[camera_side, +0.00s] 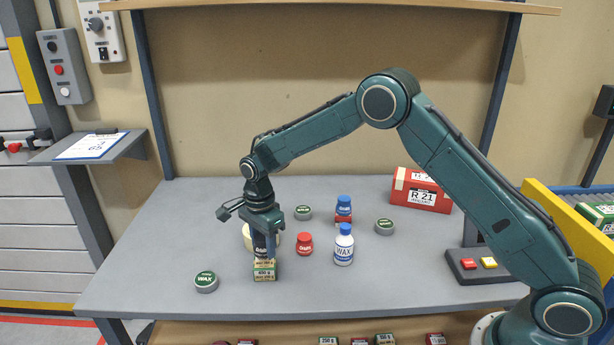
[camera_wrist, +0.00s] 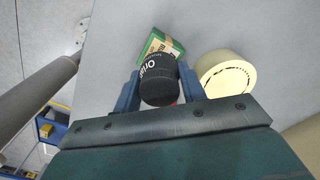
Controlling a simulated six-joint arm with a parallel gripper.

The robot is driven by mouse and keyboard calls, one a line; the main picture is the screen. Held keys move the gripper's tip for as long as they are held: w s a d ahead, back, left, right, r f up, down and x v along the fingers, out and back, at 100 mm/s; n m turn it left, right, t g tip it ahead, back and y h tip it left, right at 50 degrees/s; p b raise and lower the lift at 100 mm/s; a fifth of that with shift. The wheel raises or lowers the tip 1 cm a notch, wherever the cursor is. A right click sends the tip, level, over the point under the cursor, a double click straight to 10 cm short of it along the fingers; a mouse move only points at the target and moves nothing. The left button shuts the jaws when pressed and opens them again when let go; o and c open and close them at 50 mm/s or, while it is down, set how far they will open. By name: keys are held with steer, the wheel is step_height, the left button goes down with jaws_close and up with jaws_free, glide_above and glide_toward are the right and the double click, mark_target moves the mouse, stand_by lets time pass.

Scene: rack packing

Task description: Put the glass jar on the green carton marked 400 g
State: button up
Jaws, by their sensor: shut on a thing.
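My gripper (camera_side: 264,228) points down near the middle left of the table and is shut on a dark jar with white lettering (camera_side: 259,246). In the wrist view the jar (camera_wrist: 158,82) sits between both fingertips of my gripper (camera_wrist: 160,88); I cannot tell that it is glass. The green carton (camera_side: 265,271) with a cream label and a gram mark stands right under the jar in the side view. Its mark is too small to read surely. The carton also shows just beyond the jar in the wrist view (camera_wrist: 163,44). I cannot tell whether jar and carton touch.
A cream roll (camera_wrist: 227,75) stands close beside my gripper. A red jar (camera_side: 304,244), a white wax bottle (camera_side: 344,246), a blue-capped red container (camera_side: 343,211) and several green tins (camera_side: 206,281) stand around. A red box (camera_side: 421,190) lies at back right.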

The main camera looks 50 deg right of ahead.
mark_target(262, 236)
steer(key=shift+f, duration=1.25)
steer(key=shift+f, duration=0.15)
steer(key=o, duration=1.1)
steer(key=shift+c, duration=0.2)
step_height(262, 236, up, 12)
steer(key=shift+f, duration=0.15)
steer(key=shift+r, duration=0.3)
